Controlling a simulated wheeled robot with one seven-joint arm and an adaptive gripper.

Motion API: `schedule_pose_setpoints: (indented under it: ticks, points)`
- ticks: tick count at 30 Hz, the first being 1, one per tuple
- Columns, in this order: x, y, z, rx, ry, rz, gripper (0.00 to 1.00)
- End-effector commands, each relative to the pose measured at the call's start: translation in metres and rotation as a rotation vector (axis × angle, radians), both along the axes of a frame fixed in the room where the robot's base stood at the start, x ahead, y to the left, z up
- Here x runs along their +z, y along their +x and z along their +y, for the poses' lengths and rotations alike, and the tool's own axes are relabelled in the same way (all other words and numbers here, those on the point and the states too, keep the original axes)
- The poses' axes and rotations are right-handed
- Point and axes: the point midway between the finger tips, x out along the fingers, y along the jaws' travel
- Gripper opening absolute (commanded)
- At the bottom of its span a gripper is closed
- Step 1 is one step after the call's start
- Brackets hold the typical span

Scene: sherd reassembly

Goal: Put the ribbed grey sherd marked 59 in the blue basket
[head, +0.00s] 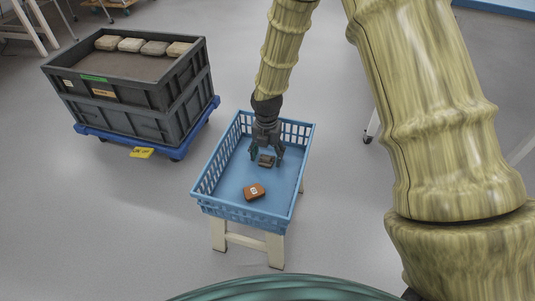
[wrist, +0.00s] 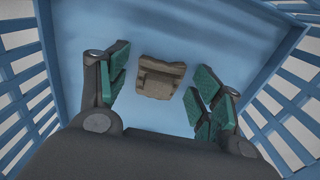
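The blue basket (head: 240,211) stands on a pale stand near the middle of the head view. My gripper (head: 266,157) is down inside the basket, toward its far end. In the wrist view my gripper (wrist: 163,88) has its green-padded fingers spread, with gaps to a ribbed grey-brown sherd (wrist: 158,77) between them. The sherd (head: 266,161) also shows between the fingers in the head view, and it appears to rest on the basket floor. No number can be read on it.
An orange-brown sherd (head: 254,191) with a white label lies in the near part of the basket. A dark grey crate (head: 140,109) on a blue dolly (head: 178,152) holds several pale blocks at the left. The basket's slatted walls surround my gripper.

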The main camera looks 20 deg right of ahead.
Motion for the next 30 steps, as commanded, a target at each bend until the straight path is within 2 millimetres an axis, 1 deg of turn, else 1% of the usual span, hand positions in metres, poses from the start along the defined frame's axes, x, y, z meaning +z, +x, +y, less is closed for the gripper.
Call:
schedule_pose_setpoints:
  ticks: [8, 12, 30]
  points:
    - [0.000, 0.000, 0.000, 0.000, 0.000, 0.000, 0.68]
    - [0.003, 0.000, 0.000, 0.001, -0.001, -0.001, 0.68]
    - [0.099, 0.000, 0.000, 0.000, 0.001, -0.001, 0.68]
